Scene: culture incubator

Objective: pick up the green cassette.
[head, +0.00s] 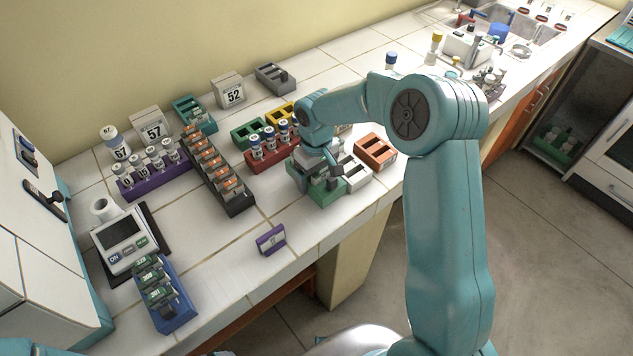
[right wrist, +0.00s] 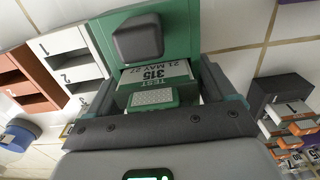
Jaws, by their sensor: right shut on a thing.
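My right gripper (head: 322,178) points down over a green holder (head: 325,198) near the bench's front edge. In the right wrist view, a green cassette (right wrist: 152,98) with a pale gridded face sits between the fingers, and the gripper is shut on it. Behind it are a white label reading "TEST 315 21 MAY 27" (right wrist: 158,72) and the green holder (right wrist: 185,25) with a dark grey block (right wrist: 138,40). I cannot tell whether the cassette is clear of the holder. In the head view the gripper hides the cassette. My left gripper is out of view.
A white rack (head: 355,176) and an orange-brown rack (head: 376,150) stand right of the gripper. A black rack of orange cassettes (head: 234,206) and a red vial rack (head: 258,166) stand left. A blue rack (head: 183,317) holds green cassettes.

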